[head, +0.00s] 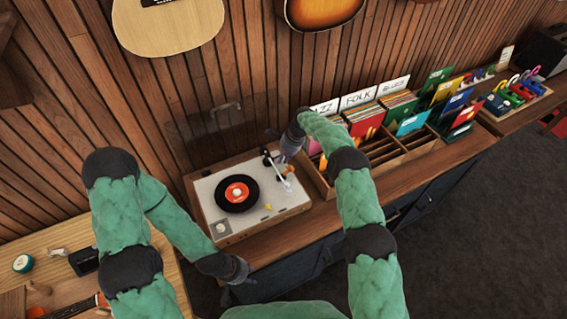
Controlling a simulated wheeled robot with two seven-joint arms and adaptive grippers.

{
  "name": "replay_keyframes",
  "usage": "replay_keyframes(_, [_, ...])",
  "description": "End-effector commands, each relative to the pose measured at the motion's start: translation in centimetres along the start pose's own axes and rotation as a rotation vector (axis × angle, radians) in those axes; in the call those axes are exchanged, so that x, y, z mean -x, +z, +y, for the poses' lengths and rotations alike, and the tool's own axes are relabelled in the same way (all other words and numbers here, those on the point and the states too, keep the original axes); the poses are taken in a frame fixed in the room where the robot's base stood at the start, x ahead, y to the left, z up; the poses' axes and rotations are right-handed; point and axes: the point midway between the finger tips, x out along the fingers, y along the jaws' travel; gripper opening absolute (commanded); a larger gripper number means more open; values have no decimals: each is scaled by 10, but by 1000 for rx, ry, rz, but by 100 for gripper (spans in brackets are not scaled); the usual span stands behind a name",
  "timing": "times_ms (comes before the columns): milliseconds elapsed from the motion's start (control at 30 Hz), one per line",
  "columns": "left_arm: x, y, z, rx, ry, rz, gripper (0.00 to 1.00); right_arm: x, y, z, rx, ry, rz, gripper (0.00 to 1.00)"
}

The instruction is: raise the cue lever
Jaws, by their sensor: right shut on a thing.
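The turntable (222,188), a pale deck in a wooden case, sits on the counter. A black record with an orange label (237,192) lies on its platter. The white tonearm (278,176) runs along the right side of the deck. My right gripper (283,157) is at the deck's back right corner, shut on what appears to be the cue lever. My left gripper (242,271) is below the turntable's front edge, apart from it; its fingers are too small to read.
A wooden record rack (385,152) with genre cards stands close to the right of the turntable. A clear raised lid (215,120) stands behind the deck. A workbench (60,242) with tools is at left. Guitars hang on the wall above.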

Motion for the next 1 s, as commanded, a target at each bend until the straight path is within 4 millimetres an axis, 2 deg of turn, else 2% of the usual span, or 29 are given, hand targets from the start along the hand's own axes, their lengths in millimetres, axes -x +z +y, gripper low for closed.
replay_keyframes(100, [-6,0,-2,0,0,0,40,1,-5,-2,-5,3,11,0])
replay_keyframes(433, [-5,0,-2,0,0,0,40,4,-5,-2,-7,7,12,0])
replay_keyframes(467, [-5,0,-2,0,0,0,40,4,-5,-2,-7,7,12,20])
replay_keyframes(533, [-5,0,-2,0,0,0,40,4,-5,-2,-8,7,11,39])
replay_keyframes(867, [-5,0,-2,0,0,1,40,3,-2,-1,-6,11,8,40])
replay_keyframes(1000, [-5,0,-2,0,0,0,40,14,-2,-2,-6,9,8,40])
